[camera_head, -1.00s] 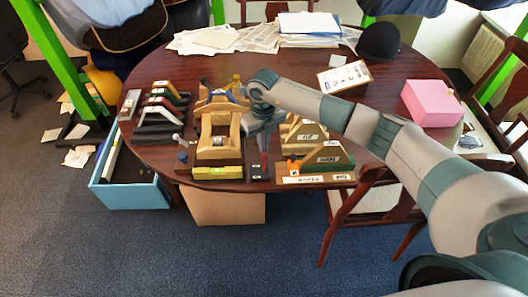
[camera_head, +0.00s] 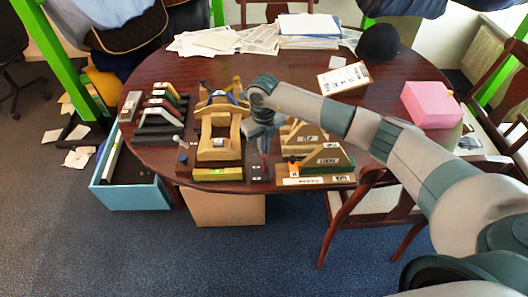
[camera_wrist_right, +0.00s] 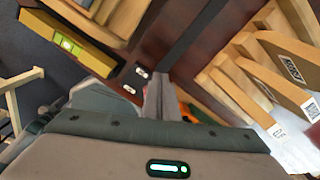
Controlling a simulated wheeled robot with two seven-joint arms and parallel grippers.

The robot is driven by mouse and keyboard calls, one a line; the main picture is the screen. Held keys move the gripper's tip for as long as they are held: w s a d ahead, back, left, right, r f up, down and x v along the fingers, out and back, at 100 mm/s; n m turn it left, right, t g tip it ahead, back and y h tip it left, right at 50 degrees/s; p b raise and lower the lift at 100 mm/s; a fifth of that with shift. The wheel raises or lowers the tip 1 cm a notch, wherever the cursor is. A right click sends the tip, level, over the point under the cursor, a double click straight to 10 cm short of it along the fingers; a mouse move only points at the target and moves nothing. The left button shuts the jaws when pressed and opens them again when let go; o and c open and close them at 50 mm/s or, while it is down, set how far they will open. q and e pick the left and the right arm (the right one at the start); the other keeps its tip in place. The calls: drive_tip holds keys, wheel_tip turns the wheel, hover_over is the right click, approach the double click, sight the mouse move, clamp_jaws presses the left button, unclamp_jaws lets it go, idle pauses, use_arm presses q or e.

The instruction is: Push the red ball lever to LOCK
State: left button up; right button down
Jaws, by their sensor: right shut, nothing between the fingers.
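My right gripper (camera_head: 263,150) is shut and empty, pointing down over the front of the table. It is beside the wooden saddle stand, above a dark base plate (camera_head: 258,173) at the table's front edge. In the right wrist view, the shut fingers (camera_wrist_right: 160,92) reach toward dark strips, with two small white labels (camera_wrist_right: 142,72) just left of the fingertips. I cannot clearly make out the red ball lever; the gripper covers that area in the head view. Whether the fingers touch it cannot be told. My left gripper is not in view.
The wooden stand (camera_head: 218,152) with a yellow level (camera_head: 217,174) is left of the gripper. Wooden wedge pieces with labels (camera_head: 322,160) stand close on its right. A blue bin (camera_head: 132,196) is below, left.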

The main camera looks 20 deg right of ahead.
sight(264, 158)
drive_tip(key=shift+s+a+p, duration=0.2)
drive_tip(key=shift+s+p, duration=0.2)
drive_tip(key=shift+s, duration=0.35)
drive_tip(key=shift+s+a+p, duration=0.2)
drive_tip(key=shift+s+p, duration=0.2)
drive_tip(key=shift+s, duration=0.35)
drive_tip(key=shift+w+f, duration=0.1)
drive_tip(key=shift+w, duration=0.05)
drive_tip(key=shift+w+d+b, duration=0.15)
drive_tip(key=shift+w+b, duration=0.3)
drive_tip(key=shift+b, duration=0.1)
drive_tip(key=shift+r+p, duration=1.9)
drive_tip(key=shift+r, duration=1.7)
